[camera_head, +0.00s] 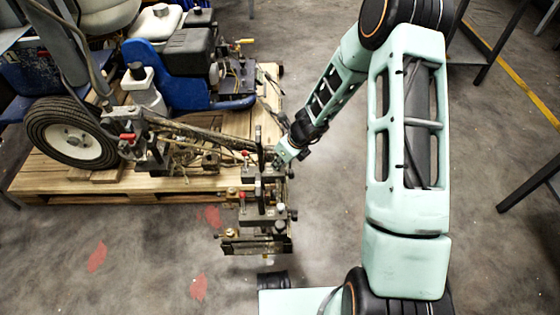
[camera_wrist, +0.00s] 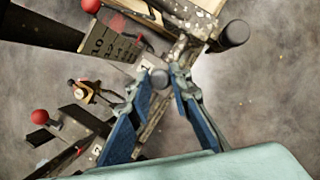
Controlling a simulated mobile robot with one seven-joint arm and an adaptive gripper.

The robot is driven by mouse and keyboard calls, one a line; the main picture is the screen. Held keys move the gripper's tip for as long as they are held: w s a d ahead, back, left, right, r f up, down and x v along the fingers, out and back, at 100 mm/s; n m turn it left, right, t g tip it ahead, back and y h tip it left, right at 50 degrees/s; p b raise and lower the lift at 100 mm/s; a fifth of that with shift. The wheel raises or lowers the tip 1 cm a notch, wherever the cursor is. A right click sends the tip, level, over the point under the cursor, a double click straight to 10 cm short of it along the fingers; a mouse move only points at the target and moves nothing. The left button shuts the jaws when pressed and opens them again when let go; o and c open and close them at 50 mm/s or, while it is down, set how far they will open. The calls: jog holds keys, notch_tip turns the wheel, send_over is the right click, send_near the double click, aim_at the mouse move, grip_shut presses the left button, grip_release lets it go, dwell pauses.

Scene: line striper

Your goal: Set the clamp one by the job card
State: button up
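The striper's clamp bar (camera_head: 262,190) stands at the pallet's front edge in the head view, with several dark clamps and red knobs on it. In the wrist view, a tag that looks like a 1 (camera_wrist: 146,67) sits by a dark round knob (camera_wrist: 160,78). A scale plate (camera_wrist: 108,43) with markings is up and left of it. A second tag, seemingly a 2 (camera_wrist: 97,150), is at lower left. My gripper (camera_wrist: 161,88) has its two fingers apart, one on each side of the knob; contact cannot be told. In the head view my gripper (camera_head: 284,153) is beside the bar's upper end. I cannot make out a job card.
The line striper with its blue body (camera_head: 205,95) and black wheel (camera_head: 70,135) stands on a wooden pallet (camera_head: 90,188). The concrete floor to the right is mostly clear; dark table legs (camera_head: 530,185) stand farther right.

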grip_shut()
jog(key=shift+w+r+p, duration=0.25)
jog(key=shift+w+p, duration=0.35)
jog(key=shift+p, duration=0.35)
jog(key=shift+w+f+p, duration=0.2)
jog(key=shift+w+p, duration=0.1)
jog(key=shift+w, duration=0.1)
jog(key=o, duration=0.9)
grip_release()
jog(key=v, duration=1.2)
